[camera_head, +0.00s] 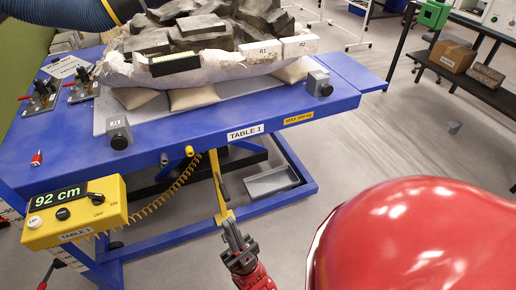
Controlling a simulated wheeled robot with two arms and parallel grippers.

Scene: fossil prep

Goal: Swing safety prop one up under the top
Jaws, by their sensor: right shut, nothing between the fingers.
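A yellow bar, which looks like the safety prop (217,182), runs down at a slight tilt from below the front edge of the blue table top (190,134). No number shows on the bar. My left gripper is not in view.
A plaster-jacketed fossil block (200,72) rests on pads on the table. A yellow control box (75,212) reading 92 cm is at the front left, with a coiled yellow cable (172,187). A grey tray (271,181) lies below the table. The floor at right is mostly clear.

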